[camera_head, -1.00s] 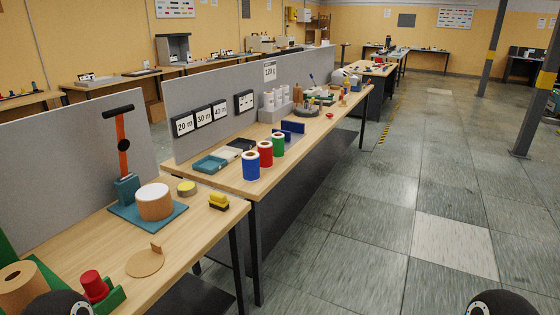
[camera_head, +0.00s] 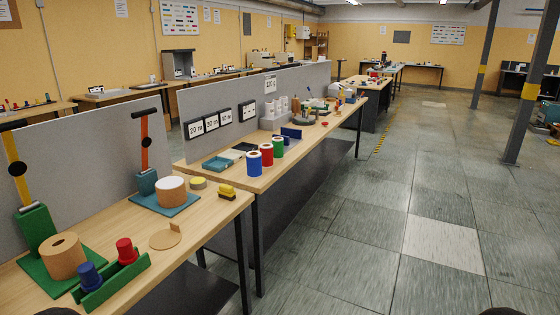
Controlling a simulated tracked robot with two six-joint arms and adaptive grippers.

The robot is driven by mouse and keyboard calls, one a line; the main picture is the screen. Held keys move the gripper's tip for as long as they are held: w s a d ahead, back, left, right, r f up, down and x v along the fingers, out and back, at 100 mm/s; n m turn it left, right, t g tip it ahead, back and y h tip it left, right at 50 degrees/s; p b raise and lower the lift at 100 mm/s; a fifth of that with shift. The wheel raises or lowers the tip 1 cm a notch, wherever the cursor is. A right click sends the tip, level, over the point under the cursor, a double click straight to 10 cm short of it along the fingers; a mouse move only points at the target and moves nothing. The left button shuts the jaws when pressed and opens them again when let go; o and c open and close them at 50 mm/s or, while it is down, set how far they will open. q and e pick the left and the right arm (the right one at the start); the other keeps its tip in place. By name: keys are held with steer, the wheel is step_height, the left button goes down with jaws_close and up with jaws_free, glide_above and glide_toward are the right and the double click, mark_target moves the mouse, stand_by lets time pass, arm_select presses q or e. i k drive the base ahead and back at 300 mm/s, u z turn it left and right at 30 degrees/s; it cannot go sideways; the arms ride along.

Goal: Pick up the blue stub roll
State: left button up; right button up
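A blue roll (camera_head: 254,164) with a pale core stands upright near the front edge of the second table. A red roll (camera_head: 267,155) and a green roll (camera_head: 278,147) stand in a row behind it. A separate blue stepped cylinder (camera_head: 90,277) sits in a green holder (camera_head: 117,284) on the nearest table, beside a red one (camera_head: 127,251). I cannot tell by a label which blue piece is the stub roll. Neither of my grippers is in view; only dark rounded parts of me show at the bottom edge. Nothing is seen touching the rolls.
Grey partitions back the tables. The tiled floor (camera_head: 350,240) to the right is clear; posts stand farther right.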

mark_target(254, 159)
steer(key=u, duration=0.15)
steer(key=i, duration=0.85)
steer(key=z, duration=0.05)
